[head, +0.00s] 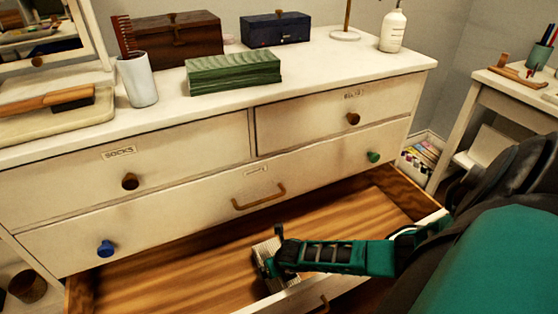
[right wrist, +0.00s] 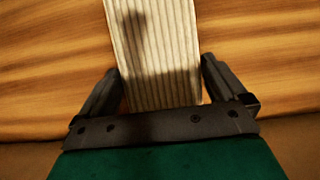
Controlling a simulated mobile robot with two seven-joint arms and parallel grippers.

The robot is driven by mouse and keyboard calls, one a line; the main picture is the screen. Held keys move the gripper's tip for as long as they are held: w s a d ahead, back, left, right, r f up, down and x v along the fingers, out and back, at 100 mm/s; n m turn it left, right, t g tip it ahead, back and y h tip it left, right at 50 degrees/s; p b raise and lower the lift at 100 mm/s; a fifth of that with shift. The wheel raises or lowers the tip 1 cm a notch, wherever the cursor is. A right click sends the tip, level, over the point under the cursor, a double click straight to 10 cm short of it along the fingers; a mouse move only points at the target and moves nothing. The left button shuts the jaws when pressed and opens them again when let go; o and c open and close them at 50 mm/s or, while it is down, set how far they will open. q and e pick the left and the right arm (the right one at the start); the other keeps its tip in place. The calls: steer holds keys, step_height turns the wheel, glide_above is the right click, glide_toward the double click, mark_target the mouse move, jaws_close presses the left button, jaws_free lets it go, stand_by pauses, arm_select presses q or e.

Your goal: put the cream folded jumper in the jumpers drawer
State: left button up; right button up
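The cream folded jumper (right wrist: 160,60), a narrow ribbed bundle, lies in the pulled-out bottom drawer (head: 170,275), near its front wall. In the head view the jumper (head: 273,284) is partly covered by my right gripper (head: 268,261). In the right wrist view my right gripper (right wrist: 163,85) has its fingers wide apart, one on each side of the jumper, with slim gaps showing beside it. The gripper's shadow falls on the jumper. The bottom drawer's label is not visible. My left gripper is not in view.
The drawers above are closed; one reads SOCKS (head: 118,152). A side table (head: 490,95) is at right. Most of the open drawer's wooden floor is bare.

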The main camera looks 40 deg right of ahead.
steer(key=shift+r, duration=0.1)
steer(key=shift+r, duration=0.2)
arm_select(q)
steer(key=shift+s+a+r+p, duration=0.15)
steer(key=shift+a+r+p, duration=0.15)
steer(key=shift+p, duration=0.5)
arm_select(e)
steer(key=v, duration=1.1)
steer(key=shift+r, duration=0.3)
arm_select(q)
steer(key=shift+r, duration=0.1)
arm_select(e)
steer(key=shift+s, duration=0.15)
